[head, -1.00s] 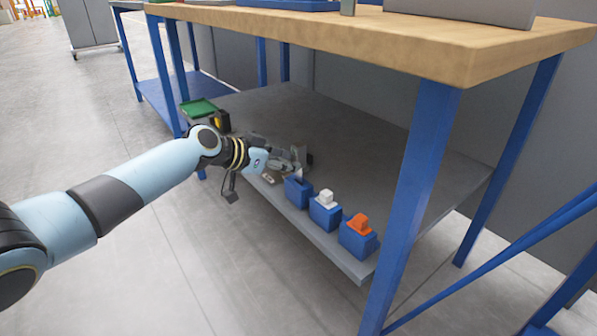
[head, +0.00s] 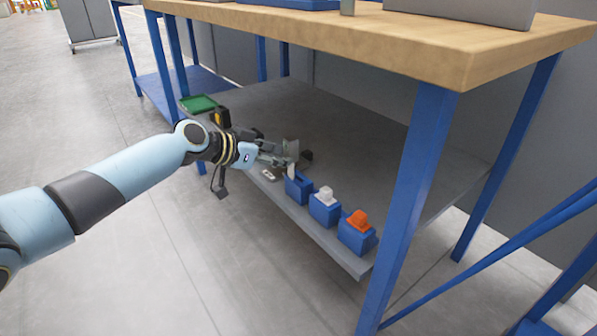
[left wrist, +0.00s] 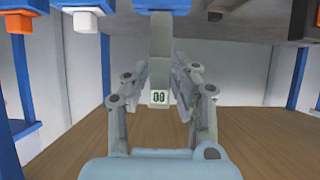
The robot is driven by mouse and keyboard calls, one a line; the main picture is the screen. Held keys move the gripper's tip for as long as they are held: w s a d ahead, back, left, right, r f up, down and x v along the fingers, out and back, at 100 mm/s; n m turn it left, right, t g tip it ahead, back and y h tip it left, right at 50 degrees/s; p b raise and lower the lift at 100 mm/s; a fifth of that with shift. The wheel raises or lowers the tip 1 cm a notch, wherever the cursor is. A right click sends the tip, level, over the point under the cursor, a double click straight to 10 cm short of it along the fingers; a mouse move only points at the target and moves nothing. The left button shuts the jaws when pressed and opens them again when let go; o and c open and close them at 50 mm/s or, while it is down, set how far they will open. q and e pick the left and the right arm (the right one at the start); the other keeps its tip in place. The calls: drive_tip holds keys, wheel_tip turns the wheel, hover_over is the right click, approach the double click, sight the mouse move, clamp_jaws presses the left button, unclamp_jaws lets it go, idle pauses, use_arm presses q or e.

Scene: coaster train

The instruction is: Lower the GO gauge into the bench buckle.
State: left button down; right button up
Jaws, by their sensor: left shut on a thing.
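My left gripper (head: 284,161) is low over the shelf under the bench, shut on the GO gauge (head: 291,172). The gauge is a pale, narrow bar, roughly upright above the leftmost blue block (head: 299,190). In the left wrist view, the picture is upside down. There the gauge (left wrist: 160,45) sits between the fingers of the gripper (left wrist: 160,78), with a small dark-lettered label near its end. Its far end meets or overlaps the blue block (left wrist: 148,5); I cannot tell if it is inside. I cannot identify the bench buckle. My right gripper is not in view.
Two more blue blocks hold a white piece (head: 325,193) and an orange piece (head: 358,218) along the shelf edge. A green tray (head: 198,104) is at the shelf's far left. A blue bench leg (head: 415,190) stands at right. The shelf's middle is clear.

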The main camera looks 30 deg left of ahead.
use_arm(q)
drive_tip(key=s, duration=0.1)
drive_tip(key=s+a, duration=0.1)
drive_tip(key=s, duration=0.1)
drive_tip(key=shift+s+a+r, duration=0.1)
drive_tip(key=shift+s+a, duration=0.1)
drive_tip(key=shift+a, duration=0.05)
idle(0.4)
